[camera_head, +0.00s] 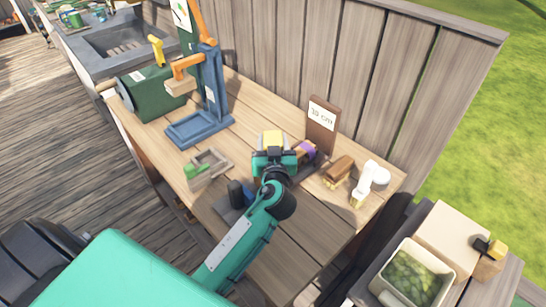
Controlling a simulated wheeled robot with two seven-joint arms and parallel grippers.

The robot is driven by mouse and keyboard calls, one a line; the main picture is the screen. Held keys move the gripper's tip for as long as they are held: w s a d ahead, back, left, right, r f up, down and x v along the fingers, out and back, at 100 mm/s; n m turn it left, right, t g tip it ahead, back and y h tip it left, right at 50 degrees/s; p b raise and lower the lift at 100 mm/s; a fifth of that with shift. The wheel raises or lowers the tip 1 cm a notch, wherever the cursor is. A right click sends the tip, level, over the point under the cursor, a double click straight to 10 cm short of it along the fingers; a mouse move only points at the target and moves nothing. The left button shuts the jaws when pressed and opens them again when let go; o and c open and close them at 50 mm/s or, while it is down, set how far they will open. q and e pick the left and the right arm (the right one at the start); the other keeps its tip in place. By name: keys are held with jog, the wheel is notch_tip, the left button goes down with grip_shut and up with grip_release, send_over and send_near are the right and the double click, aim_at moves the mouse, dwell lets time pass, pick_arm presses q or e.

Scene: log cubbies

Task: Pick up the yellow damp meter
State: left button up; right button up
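A yellow block-like thing, which looks like the yellow damp meter (272,139), shows on the wooden workbench just beyond my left gripper (272,153). The gripper is over the middle of the bench and overlaps the near side of the yellow thing. Its fingers are small and partly hidden by my teal wrist, so I cannot tell whether they touch or hold it. My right gripper is not in view.
A small sign (322,120) stands behind the gripper, with a purple-banded item (307,149) beside it. A brown block (339,170) and a white tool (370,182) lie to the right. A blue stand (207,105) and green machine (152,95) stand left.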

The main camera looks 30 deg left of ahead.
pick_arm(q)
jog(key=shift+c, duration=1)
jog(key=shift+r, duration=0.15)
notch_tip(320, 180, up, 20)
